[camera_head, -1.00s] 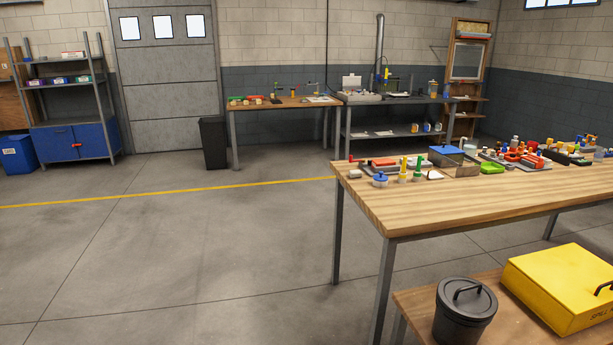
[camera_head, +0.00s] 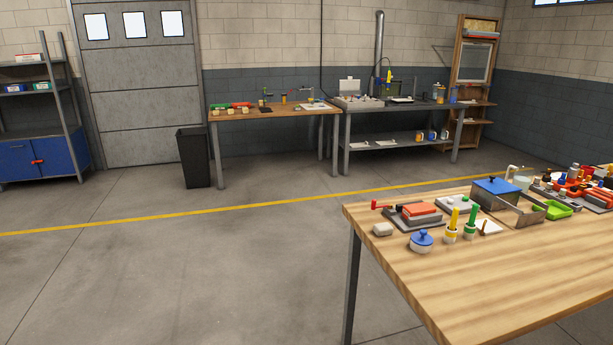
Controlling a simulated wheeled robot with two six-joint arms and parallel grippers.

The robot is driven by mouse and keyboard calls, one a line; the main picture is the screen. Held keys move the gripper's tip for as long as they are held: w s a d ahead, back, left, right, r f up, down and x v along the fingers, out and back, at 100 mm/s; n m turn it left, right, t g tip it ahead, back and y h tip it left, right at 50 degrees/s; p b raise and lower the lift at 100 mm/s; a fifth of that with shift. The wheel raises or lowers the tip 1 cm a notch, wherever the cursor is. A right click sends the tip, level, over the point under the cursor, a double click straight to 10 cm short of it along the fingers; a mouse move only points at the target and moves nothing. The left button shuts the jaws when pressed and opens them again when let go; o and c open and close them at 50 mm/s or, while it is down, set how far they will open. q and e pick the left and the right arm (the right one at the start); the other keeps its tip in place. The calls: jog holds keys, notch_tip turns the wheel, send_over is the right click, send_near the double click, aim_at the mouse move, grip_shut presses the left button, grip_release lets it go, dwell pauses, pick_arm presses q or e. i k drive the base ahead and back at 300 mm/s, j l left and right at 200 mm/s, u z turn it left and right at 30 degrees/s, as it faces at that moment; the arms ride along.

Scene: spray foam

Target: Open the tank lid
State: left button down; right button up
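No tank is plainly marked as such. A grey box with a blue lid (camera_head: 496,186) stands on the near wooden table, and its lid looks shut. On the back metal bench, a light grey case (camera_head: 358,101) has its lid raised. A dark, low apparatus with a yellow upright part (camera_head: 389,76) stands beside the case. I cannot tell which of these is the tank. Neither of my grippers is in view.
The near wooden table (camera_head: 480,260) fills the lower right and carries several tools and pots. A black bin (camera_head: 194,158) stands by the back workbench (camera_head: 275,112). A blue cabinet shelf (camera_head: 42,160) is at left. The floor at left and centre is clear.

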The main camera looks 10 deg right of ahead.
aim_at(496, 186)
jog(key=i, duration=1.65)
jog(key=i+z, duration=0.15)
jog(key=i, duration=0.3)
jog(key=i+j+z, duration=0.15)
jog(key=i, duration=0.35)
jog(key=i+j+z, duration=0.15)
jog(key=i, duration=0.3)
jog(key=z, duration=1.8)
